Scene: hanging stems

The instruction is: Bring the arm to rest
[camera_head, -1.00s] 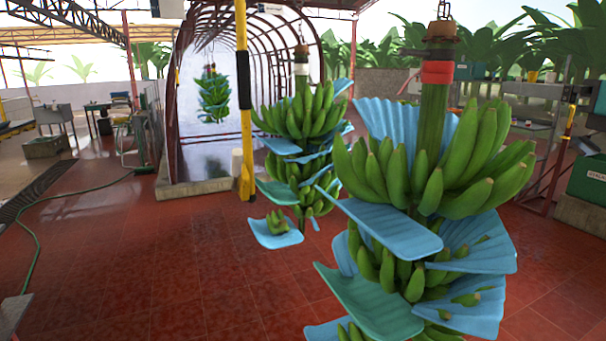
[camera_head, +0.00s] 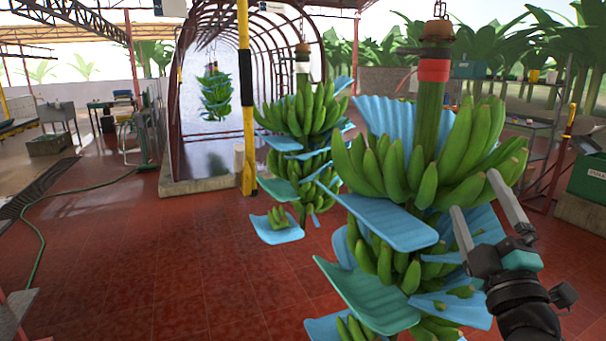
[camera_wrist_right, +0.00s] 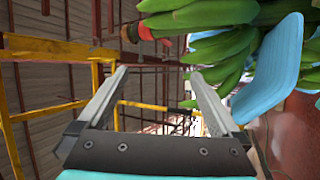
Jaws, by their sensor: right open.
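My right gripper (camera_head: 476,212) is at the lower right of the head view, in front of the right side of the nearest banana stem. Its two fingers are spread and hold nothing. In the right wrist view the open fingers (camera_wrist_right: 158,95) frame an empty gap, with green bananas (camera_wrist_right: 222,45) and a blue sheet (camera_wrist_right: 276,68) close by on the right. The nearest stem (camera_head: 430,105) hangs upright with a red band, green bananas (camera_head: 375,165) and blue sheets (camera_head: 385,220) between its hands. Whether the gripper touches the stem cannot be told. My left gripper is not in view.
A second stem (camera_head: 300,110) hangs behind, and a third (camera_head: 215,92) hangs near the arched tunnel (camera_head: 172,120). A yellow and black pole (camera_head: 247,120) stands beside the second stem. A green hose (camera_head: 85,190) lies at left. The red tiled floor (camera_head: 170,260) at front left is clear.

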